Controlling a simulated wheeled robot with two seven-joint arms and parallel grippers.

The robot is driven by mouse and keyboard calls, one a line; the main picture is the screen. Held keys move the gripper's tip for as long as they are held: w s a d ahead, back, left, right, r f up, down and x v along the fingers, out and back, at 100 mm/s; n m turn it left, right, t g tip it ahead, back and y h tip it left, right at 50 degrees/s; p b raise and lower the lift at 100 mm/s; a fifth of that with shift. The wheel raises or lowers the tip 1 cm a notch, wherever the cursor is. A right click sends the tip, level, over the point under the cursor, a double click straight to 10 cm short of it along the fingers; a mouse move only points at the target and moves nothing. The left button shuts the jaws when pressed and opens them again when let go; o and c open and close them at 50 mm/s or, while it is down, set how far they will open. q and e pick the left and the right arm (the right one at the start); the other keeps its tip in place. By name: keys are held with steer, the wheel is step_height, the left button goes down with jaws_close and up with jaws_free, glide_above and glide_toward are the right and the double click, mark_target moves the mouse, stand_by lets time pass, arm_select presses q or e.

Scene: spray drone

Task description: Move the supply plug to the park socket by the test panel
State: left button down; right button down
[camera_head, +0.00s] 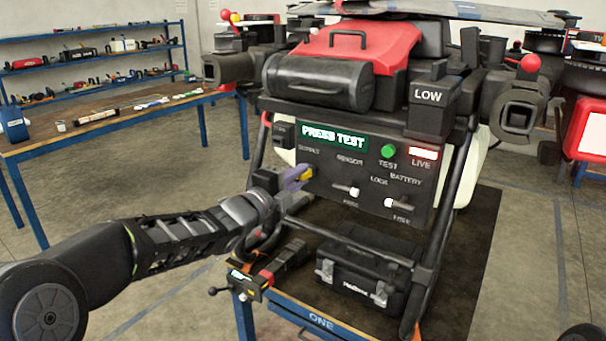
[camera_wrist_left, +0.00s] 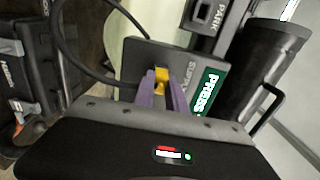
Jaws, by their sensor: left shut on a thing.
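The supply plug shows as a yellow piece (camera_head: 309,173) at the test panel (camera_head: 345,205), below the SUPPLY label. It also shows in the left wrist view (camera_wrist_left: 161,76). My left gripper (camera_head: 297,178) is shut on it with purple fingers (camera_wrist_left: 160,96). The plug is at the panel face; I cannot tell how deep it sits. The park socket, a dark block (camera_head: 284,134), is at the panel's upper left; its PARK label shows in the wrist view (camera_wrist_left: 207,28). My right gripper is not in view.
The panel has a lit PRESS TEST display (camera_head: 333,136), a green test button (camera_head: 388,151) and two levers. A black cable (camera_wrist_left: 68,45) loops beside the panel. A black case (camera_head: 362,275) sits below on the bench. A roll (camera_head: 318,80) lies above the panel.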

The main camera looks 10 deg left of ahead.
arm_select(q)
steer(key=b+v, duration=0.1)
steer(key=v, duration=0.5)
steer(key=shift+b, duration=0.3)
stand_by(0.9)
stand_by(0.3)
